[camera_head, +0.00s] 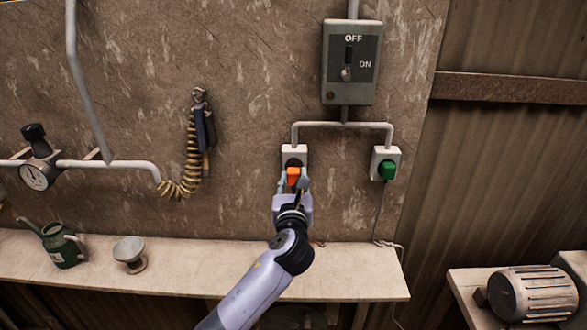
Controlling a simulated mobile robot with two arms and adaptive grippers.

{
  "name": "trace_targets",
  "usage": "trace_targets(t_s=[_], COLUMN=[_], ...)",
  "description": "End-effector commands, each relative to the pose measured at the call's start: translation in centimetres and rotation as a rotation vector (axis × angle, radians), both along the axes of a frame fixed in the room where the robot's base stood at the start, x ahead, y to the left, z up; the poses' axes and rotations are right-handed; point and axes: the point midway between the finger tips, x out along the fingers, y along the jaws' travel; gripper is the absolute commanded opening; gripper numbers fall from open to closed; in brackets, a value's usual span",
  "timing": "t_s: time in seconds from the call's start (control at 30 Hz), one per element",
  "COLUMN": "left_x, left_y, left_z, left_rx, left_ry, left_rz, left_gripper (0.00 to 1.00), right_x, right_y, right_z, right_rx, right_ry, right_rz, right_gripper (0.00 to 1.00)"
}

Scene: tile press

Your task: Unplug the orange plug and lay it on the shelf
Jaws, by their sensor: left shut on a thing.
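The orange plug (293,176) is at the left white wall socket (294,151). My left gripper (293,184) is shut on the plug, with a finger on each side of it. I cannot tell whether the plug is fully seated in the socket. The wooden shelf (190,265) runs along the wall below. My left arm reaches up across it and hides part of it. The plug's cord is mostly hidden behind my arm. My right gripper is not in view.
A green plug (387,170) sits in the right socket (379,154), its cord hanging to the shelf. A switch box (351,62) is above. A watering can (62,245) and a small metal cup (130,254) stand on the left of the shelf. The shelf is clear between cup and arm.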

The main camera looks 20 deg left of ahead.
Motion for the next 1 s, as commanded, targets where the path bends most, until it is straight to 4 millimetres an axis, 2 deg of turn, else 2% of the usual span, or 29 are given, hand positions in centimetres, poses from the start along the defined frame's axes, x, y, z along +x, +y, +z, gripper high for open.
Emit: trace_targets(t_s=[0.7,1.0], left_x=[-2.7,-3.0], left_y=[-0.8,-0.8], left_z=[0.1,0.0], left_rx=[0.0,0.0], left_ry=[-0.001,-0.001], left_rz=[0.0,0.0], left_gripper=[0.0,0.0], right_x=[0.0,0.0], right_y=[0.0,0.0], right_z=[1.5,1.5], right_rx=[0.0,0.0], right_ry=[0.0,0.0], right_rz=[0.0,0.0], right_gripper=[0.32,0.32])
